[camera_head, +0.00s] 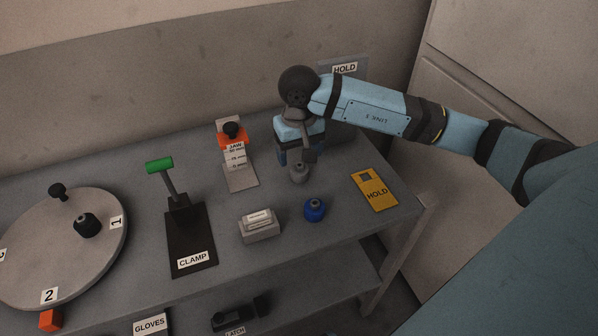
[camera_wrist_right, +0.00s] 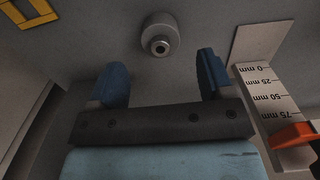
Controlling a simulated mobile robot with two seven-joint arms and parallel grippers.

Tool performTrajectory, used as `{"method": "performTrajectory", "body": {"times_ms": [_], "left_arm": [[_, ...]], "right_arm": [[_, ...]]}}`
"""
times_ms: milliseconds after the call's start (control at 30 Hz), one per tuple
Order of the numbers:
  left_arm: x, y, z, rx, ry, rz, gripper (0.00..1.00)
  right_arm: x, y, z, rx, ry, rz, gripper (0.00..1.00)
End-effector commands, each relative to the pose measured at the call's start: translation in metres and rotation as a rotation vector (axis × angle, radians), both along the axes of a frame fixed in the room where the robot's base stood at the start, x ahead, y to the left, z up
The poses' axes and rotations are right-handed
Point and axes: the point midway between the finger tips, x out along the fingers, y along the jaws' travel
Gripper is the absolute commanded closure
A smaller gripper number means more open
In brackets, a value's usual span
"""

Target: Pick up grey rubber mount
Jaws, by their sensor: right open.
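The grey rubber mount (camera_head: 299,174), a small round piece with a narrower top, stands on the grey table below my right gripper (camera_head: 297,158). In the right wrist view the grey mount (camera_wrist_right: 160,35) lies just beyond the gap between the two blue fingers of the right gripper (camera_wrist_right: 163,80). The fingers are open, apart from each other, with nothing between them. The mount is not enclosed by them. My left gripper is not in view.
A blue mount (camera_head: 315,210) and a grey block (camera_head: 260,226) stand nearby. A round turntable (camera_head: 40,260) holds a black mount (camera_head: 87,226).

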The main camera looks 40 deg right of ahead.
Motion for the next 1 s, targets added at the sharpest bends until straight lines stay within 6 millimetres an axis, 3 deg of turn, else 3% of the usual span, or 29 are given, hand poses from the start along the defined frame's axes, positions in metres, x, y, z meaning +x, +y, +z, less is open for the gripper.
{"method": "performTrajectory", "body": {"times_ms": [400,700,933,1000], "left_arm": [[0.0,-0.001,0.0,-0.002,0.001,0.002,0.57],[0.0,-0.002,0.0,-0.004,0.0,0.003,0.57],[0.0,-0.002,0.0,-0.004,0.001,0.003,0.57],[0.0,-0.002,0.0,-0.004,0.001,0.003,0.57]], "right_arm": [[-0.003,0.002,-0.049,0.002,0.001,0.0,0.26],[-0.002,0.002,-0.054,0.002,-0.001,0.0,0.26],[-0.002,0.002,-0.054,0.002,-0.001,0.0,0.79],[-0.002,0.002,-0.054,0.002,-0.001,0.0,0.8]]}}
